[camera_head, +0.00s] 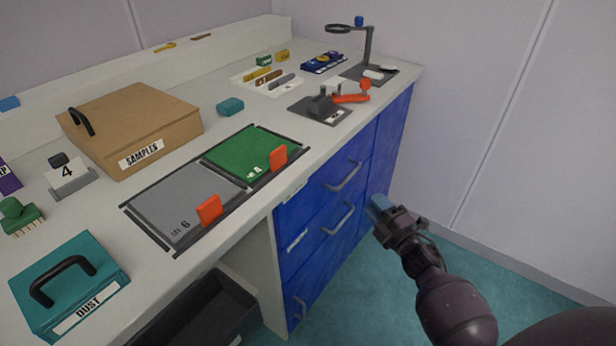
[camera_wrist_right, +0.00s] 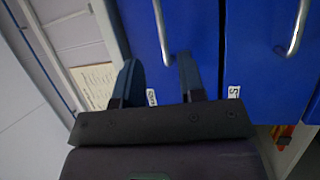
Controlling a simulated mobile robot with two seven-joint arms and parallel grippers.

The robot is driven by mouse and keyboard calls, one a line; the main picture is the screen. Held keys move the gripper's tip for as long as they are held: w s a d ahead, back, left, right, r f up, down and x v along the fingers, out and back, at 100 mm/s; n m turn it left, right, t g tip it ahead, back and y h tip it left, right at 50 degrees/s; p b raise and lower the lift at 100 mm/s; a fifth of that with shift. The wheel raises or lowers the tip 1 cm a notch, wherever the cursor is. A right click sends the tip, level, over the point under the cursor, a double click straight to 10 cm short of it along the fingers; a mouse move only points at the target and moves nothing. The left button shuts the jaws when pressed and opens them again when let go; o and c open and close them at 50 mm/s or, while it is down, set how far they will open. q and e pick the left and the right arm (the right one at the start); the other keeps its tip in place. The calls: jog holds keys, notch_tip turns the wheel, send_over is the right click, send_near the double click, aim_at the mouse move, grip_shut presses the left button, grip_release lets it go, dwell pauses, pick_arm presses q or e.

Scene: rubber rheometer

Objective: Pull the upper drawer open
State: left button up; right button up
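The upper drawer (camera_head: 318,182) is the top blue front under the bench top, with a grey bar handle (camera_head: 342,176). It looks shut. My right gripper (camera_head: 378,206) is in front of the drawer unit, to the right of the handles and apart from them. In the right wrist view, its two dark fingers (camera_wrist_right: 160,80) are spread with nothing between them. A drawer handle (camera_wrist_right: 162,35) lies ahead, in line with the gap between the fingers. The picture is turned there, and this looks like the upper drawer's handle. My left gripper is not in view.
A black bin (camera_head: 205,318) stands under the bench. The bench top holds a samples box (camera_head: 130,125), a teal dust box (camera_head: 70,285) and mats. Floor right of the drawers is clear.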

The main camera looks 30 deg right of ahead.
aim_at(350, 175)
jog(key=w, duration=0.3)
jog(key=w+r, duration=0.1)
jog(key=w, duration=0.3)
jog(key=w+b, duration=0.1)
jog(key=w, duration=0.3)
jog(key=shift+w+a+r, duration=0.1)
jog(key=shift+w+r, duration=0.05)
jog(key=shift+r, duration=0.25)
grip_shut()
